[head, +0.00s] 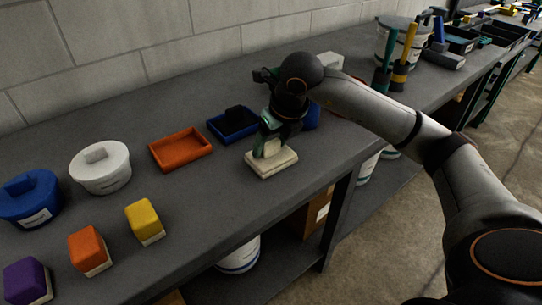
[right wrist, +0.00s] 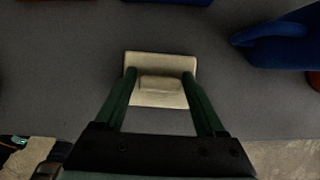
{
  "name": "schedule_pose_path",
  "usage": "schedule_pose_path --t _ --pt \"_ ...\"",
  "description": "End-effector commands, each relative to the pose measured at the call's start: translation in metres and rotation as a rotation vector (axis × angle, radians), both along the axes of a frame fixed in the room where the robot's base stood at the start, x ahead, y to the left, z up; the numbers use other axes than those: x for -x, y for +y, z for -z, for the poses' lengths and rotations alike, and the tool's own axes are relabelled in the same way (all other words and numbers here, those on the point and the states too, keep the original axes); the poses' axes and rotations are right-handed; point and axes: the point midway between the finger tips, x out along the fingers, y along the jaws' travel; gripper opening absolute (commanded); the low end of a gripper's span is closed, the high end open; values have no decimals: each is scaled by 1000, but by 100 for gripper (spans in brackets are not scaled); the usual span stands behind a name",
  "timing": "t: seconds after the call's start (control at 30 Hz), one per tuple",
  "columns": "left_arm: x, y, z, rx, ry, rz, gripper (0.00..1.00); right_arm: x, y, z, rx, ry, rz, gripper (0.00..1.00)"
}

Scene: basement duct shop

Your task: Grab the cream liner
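The cream liner (head: 272,165) is a pale flat square piece with a raised grip block on top. It sits on the grey bench near the front edge. My right gripper (head: 270,143) is directly above it, pointing down. In the right wrist view, the liner (right wrist: 161,97) lies between the green fingers of my right gripper (right wrist: 159,76). The fingers are apart, one on each side of the raised block, with a small gap showing on the left side. My left gripper is not in view.
Behind the liner are an orange tray (head: 181,149) and a blue tray (head: 226,131). White (head: 101,174) and blue (head: 27,204) lidded tubs stand left, with yellow (head: 144,220), orange (head: 88,248) and purple (head: 26,278) blocks in front. A bucket (head: 398,45) stands back right.

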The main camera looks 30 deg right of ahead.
Motion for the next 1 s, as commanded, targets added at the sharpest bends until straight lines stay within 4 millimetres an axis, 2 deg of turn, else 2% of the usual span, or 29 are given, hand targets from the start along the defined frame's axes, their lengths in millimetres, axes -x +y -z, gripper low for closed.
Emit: schedule_pose_path --t 0.07,0.5,0.6,0.87,1.0 --pt "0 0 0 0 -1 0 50 0 0 0 0 0 0 62" --pt "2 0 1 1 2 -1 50 0 0 0 -1 -1 0 13" --pt "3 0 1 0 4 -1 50 0 0 -1 -1 -1 0 4" --pt "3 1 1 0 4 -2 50 0 0 -2 -1 -2 0 4" --pt "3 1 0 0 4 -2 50 -1 0 -13 -2 -4 -1 4"
